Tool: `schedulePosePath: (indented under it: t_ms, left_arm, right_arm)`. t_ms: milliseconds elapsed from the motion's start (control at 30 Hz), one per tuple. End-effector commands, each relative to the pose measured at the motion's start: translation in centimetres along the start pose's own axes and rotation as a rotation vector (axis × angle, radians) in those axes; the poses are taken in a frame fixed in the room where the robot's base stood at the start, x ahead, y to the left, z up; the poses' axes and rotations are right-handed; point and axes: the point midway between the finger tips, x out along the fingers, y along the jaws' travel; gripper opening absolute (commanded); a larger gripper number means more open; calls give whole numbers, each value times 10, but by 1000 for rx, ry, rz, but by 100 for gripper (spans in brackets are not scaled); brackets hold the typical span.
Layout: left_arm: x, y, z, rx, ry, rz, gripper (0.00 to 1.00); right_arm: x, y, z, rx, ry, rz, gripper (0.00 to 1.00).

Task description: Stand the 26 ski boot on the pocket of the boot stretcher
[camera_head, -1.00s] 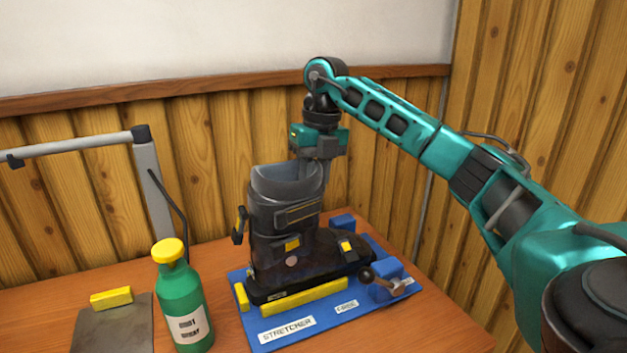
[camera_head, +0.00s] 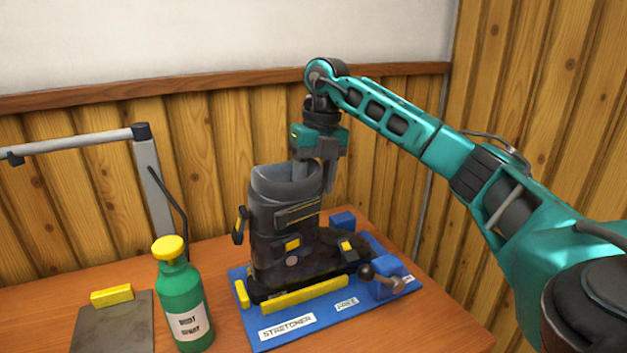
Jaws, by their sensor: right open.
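The dark grey ski boot (camera_head: 285,225) stands upright on the blue boot stretcher (camera_head: 258,330), between its yellow rail and blue blocks, toe pointing right. I cannot read a size on it. The stretcher carries the labels STRETCHER and FREE and a crank handle (camera_head: 378,279) at its right end. My right gripper (camera_head: 315,185) is open at the right rim of the boot's cuff, pointing down. One finger overlaps the cuff in the picture and the other shows to its right. I cannot tell whether a finger touches the boot. My left gripper is not in view.
A green spray bottle (camera_head: 182,300) with a yellow cap stands left of the stretcher. Left of it is a grey plate (camera_head: 112,328) with a yellow bar. A grey metal frame (camera_head: 155,190) rises behind them. The wooden table is clear at the front right.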

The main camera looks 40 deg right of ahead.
Motion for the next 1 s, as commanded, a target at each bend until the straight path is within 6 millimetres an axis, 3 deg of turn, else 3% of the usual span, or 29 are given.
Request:
schedulePosePath:
  t_ms: [133, 267, 467, 600, 1000]
  left_arm:
    - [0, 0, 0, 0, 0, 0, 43]
    - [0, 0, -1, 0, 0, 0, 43]
    - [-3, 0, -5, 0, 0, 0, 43]
    - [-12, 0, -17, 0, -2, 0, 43]
    - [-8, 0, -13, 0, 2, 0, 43]
  right_arm:
    - [2, 0, 0, 1, 6, -4, 52]
    - [-10, 0, 0, 1, 1, -1, 52]
    - [-52, 1, 1, 0, -2, 1, 52]
    - [-88, 0, 0, 2, -3, -1, 52]
    - [-119, 0, 0, -1, -1, 0, 52]
